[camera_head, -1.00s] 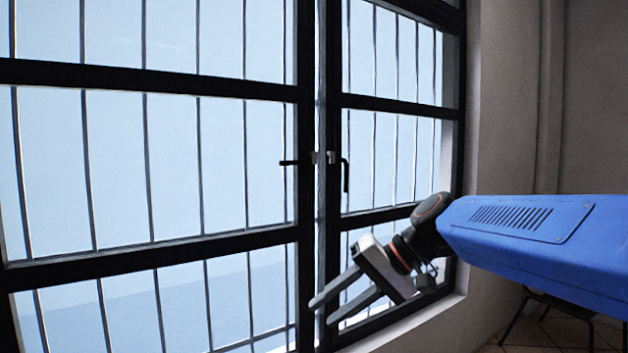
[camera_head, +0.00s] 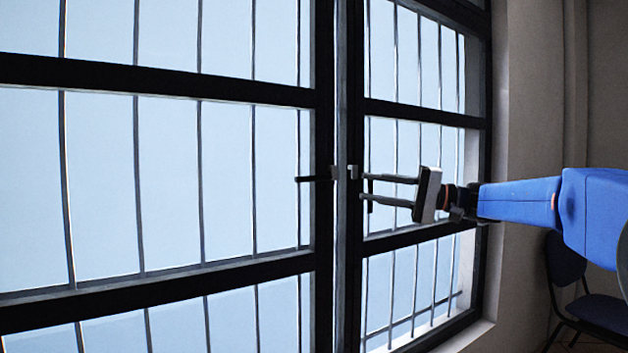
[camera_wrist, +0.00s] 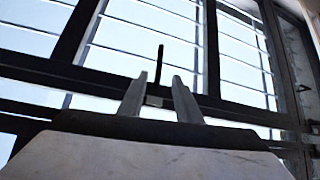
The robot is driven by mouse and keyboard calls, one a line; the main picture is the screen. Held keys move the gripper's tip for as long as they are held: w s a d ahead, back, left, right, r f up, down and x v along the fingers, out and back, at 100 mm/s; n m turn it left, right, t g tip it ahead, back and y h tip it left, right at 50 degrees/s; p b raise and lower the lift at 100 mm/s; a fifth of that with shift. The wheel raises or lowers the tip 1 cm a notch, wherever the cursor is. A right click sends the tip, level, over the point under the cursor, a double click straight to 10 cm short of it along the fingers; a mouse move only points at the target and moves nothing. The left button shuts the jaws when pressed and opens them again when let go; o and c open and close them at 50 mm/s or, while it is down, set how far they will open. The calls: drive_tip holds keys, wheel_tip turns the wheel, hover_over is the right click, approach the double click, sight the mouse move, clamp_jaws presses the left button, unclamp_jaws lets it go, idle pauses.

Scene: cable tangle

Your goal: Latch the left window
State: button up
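The left window (camera_head: 160,185) has a black latch handle (camera_head: 314,179) that lies horizontal, pointing left from the centre frame. It also shows in the wrist view (camera_wrist: 159,62), beyond and between my fingertips. The right window's handle (camera_head: 370,190) hangs vertical just right of the centre frame. A small grey bracket (camera_head: 353,172) sits between the handles. My gripper (camera_head: 362,187) is open and empty, its two fingers spread apart and pointing left. The fingers overlap the right handle in the head view; I cannot tell whether they touch it. My gripper's fingers (camera_wrist: 161,78) also frame the centre in the wrist view.
Dark window bars (camera_head: 160,77) and thin vertical rods surround the handles. The dark centre frame (camera_head: 325,120) runs top to bottom. A wall (camera_head: 535,110) stands to the right. A dark chair (camera_head: 590,305) is at the lower right.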

sight(314, 180)
drive_tip(key=x, duration=1.6)
drive_tip(key=shift+s+a, duration=0.15)
clamp_jaws()
